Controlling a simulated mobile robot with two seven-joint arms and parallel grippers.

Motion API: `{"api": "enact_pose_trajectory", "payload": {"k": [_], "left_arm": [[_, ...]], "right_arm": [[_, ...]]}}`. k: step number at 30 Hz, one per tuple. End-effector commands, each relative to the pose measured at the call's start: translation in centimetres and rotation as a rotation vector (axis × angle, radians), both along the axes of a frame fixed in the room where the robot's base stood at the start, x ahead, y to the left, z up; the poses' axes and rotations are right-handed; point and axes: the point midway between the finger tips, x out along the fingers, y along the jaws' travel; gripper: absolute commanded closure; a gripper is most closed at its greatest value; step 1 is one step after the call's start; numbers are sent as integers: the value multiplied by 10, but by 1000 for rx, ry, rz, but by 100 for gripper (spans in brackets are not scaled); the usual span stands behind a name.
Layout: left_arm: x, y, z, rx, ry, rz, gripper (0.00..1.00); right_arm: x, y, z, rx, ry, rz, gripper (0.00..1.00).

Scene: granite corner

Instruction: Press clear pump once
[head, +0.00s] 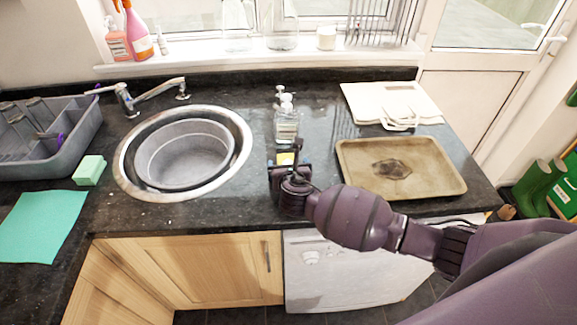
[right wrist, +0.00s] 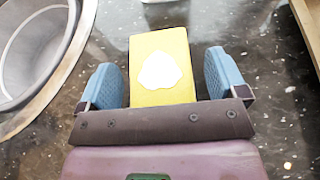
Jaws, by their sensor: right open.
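A clear pump bottle (head: 286,125) with a white pump head stands upright on the dark counter, right of the sink. A second pump top (head: 279,92) shows just behind it, mostly hidden. My right gripper (head: 287,160) is in front of the clear bottle, with its fingers apart. In the right wrist view, a yellow sponge (right wrist: 142,92) with a white patch on top lies between and beyond the two blue fingertips (right wrist: 163,85), with a gap on each side. The pump bottle does not show in the right wrist view. My left gripper is not in view.
A round sink (head: 240,150) with a grey basin is to the left. A brown baking tray (head: 440,180) and pale boards (head: 385,100) are to the right. A green sponge (head: 89,170), teal cloth (head: 42,225) and grey rack (head: 75,140) are far left.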

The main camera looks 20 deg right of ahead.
Motion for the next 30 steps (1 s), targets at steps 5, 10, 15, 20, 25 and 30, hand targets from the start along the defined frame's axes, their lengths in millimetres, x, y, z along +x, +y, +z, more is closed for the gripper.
{"api": "enact_pose_trajectory", "payload": {"k": [5, 10, 15, 20, 25, 30], "left_arm": [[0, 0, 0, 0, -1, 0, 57], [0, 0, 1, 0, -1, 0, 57], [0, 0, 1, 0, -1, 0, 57], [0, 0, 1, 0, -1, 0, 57], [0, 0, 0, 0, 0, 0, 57], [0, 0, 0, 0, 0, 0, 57]], "right_arm": [[-2, 1, 1, 0, 0, 0, 9], [-15, 4, 6, 2, 0, 1, 9], [-40, 10, 17, 2, 0, 1, 9], [-64, 17, 27, 2, 1, 1, 9], [-84, 22, 36, 2, 1, 1, 9], [-95, 24, 41, 0, -1, 0, 9]]}}
